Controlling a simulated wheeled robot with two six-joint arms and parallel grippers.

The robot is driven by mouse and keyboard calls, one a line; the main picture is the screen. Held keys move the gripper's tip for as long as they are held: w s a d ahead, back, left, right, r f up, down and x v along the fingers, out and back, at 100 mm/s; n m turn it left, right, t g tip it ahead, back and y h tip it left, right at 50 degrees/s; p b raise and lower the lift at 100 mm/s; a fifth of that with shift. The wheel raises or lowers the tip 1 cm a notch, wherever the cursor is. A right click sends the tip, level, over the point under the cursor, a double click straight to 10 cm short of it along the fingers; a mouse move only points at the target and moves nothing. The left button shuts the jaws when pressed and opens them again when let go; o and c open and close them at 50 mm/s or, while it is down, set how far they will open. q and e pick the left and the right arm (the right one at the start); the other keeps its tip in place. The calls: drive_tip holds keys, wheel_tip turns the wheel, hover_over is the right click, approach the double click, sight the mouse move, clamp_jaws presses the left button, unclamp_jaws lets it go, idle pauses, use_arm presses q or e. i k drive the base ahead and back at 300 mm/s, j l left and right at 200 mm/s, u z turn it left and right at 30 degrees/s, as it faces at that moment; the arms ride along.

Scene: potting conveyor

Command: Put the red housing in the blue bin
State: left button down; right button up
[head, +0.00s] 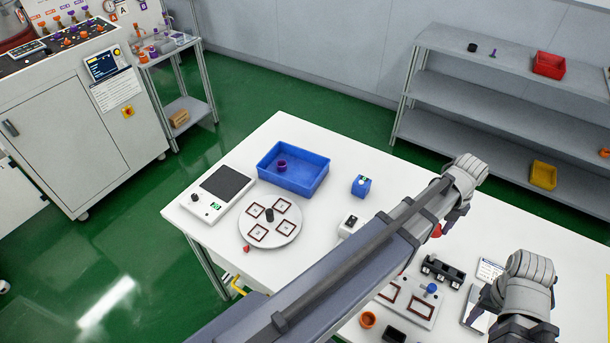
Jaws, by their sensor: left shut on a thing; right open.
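The blue bin (308,187) stands on the white table, left of centre, with a small purple part (281,165) inside it. My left gripper (440,228) is right of the bin, its arm crossing the picture from the bottom. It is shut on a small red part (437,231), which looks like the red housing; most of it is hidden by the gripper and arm. My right gripper (484,304) is lower right, open, over the table near a small light-coloured device.
A round plate (284,234) with square marked places, a scale (220,187) and a blue cube (361,186) sit near the bin. A black rack (443,270) and an orange ring (368,319) lie at the front. Shelves (480,112) stand behind the table.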

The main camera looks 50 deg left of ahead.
sight(305, 178)
drive_tip(key=k+j+z, duration=0.25)
drive_tip(key=k+j, duration=0.3)
drive_tip(key=j, duration=0.3)
drive_tip(key=k+j+z, duration=0.25)
drive_tip(key=k+j, duration=0.35)
drive_tip(key=j, duration=0.15)
